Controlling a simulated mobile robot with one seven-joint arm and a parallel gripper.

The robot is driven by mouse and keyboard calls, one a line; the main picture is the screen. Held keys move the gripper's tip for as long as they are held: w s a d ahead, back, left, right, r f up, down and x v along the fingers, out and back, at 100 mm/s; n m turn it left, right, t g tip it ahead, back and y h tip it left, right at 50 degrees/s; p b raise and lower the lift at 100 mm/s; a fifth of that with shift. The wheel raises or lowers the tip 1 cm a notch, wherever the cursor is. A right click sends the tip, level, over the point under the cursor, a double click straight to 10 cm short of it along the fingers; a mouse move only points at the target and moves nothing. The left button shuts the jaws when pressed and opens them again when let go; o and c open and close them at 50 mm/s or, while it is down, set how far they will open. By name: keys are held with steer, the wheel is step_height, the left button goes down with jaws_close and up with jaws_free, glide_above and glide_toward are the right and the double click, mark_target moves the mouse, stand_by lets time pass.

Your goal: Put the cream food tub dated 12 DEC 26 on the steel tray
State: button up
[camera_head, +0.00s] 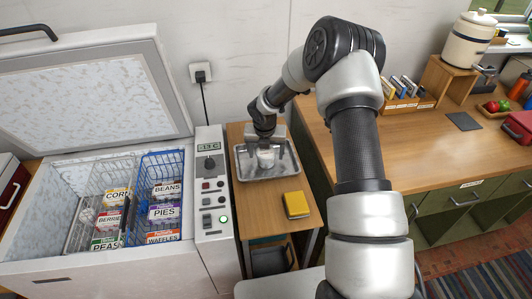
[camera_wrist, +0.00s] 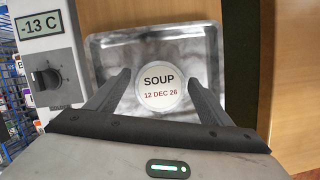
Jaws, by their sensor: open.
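The cream food tub (camera_wrist: 159,90) has a round pale lid reading SOUP and 12 DEC 26. It sits on the steel tray (camera_wrist: 208,42), near the middle. In the head view the tub (camera_head: 266,158) shows below my gripper, inside the rim of the tray (camera_head: 240,172). My gripper (camera_wrist: 160,82) is open, with one finger on each side of the tub. Gaps show between the fingers and the lid in the wrist view. In the head view the arm's end (camera_head: 266,136) partly covers the tub and the tray's far side.
An open chest freezer (camera_head: 95,205) with wire baskets of labelled boxes stands at left, its control panel (camera_head: 211,190) reading -13 C. A yellow block (camera_head: 296,204) lies on the small wooden table in front of the tray. A wooden counter (camera_head: 400,150) is at right.

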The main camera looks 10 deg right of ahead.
steer(key=s+d+r+m+h, duration=0.1)
steer(key=s+r+m, duration=0.35)
steer(key=r, duration=0.55)
steer(key=s+d+r+m+t, duration=0.1)
steer(key=s+r+m, duration=0.4)
steer(key=r, duration=0.4)
steer(key=s+r+m+h, duration=0.1)
steer(key=s+r+m, duration=0.4)
steer(key=r, duration=0.5)
steer(key=s+r+m+t+y, duration=0.1)
steer(key=s+r+m, duration=0.2)
steer(key=s+m, duration=0.6)
steer(key=s+a+r+m+y, duration=0.1)
steer(key=s+r+m, duration=0.3)
steer(key=s+m, duration=0.5)
steer(key=shift+s+a+t+y, duration=0.2)
steer(key=shift+s+t+y, duration=0.2)
steer(key=shift+s, duration=1.45)
